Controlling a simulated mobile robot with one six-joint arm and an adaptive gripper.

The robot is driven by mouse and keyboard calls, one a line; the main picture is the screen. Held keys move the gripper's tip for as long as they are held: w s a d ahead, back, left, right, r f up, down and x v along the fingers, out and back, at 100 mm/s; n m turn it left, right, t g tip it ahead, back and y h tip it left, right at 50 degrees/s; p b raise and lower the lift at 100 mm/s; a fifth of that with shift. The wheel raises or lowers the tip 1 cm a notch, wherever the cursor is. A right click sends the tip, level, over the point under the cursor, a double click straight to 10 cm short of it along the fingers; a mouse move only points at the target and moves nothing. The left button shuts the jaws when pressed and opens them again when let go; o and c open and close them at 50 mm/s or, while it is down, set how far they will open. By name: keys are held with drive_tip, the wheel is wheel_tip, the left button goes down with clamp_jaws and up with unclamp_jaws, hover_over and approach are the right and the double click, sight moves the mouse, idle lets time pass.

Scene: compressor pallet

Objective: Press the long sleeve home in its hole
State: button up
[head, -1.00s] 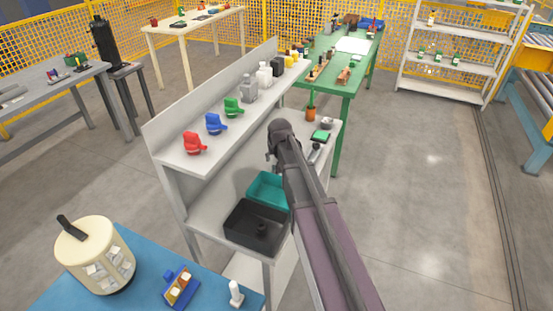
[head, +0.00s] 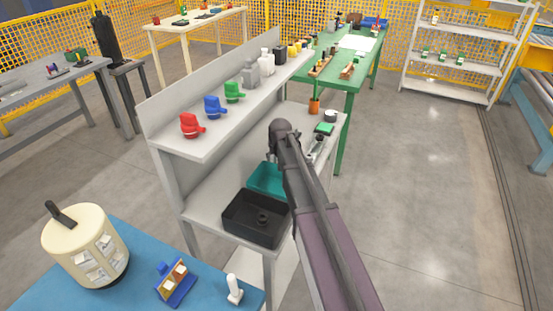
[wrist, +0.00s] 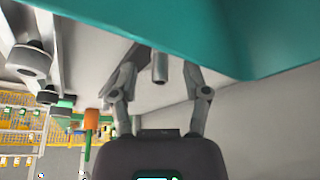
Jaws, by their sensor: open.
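In the wrist view my gripper (wrist: 164,60) is open, with its two fingers spread apart. A plain grey cylinder (wrist: 160,69) shows between the fingers, with a gap on each side. It may be the long sleeve, but I cannot tell for sure. Its far end meets or hides against the pale shelf surface, and I cannot make out a hole there.
A teal bin (head: 266,180) stands by my arm; its wall looms large in the wrist view (wrist: 240,30). A black tray (head: 238,226) with a dark round part is in front. The upper shelf holds red (head: 190,126), blue and green parts. Open floor lies right.

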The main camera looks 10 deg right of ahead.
drive_tip(key=shift+w+f+b, duration=0.25)
drive_tip(key=shift+f+b, duration=0.15)
drive_tip(key=shift+f, duration=0.2)
clamp_jaws()
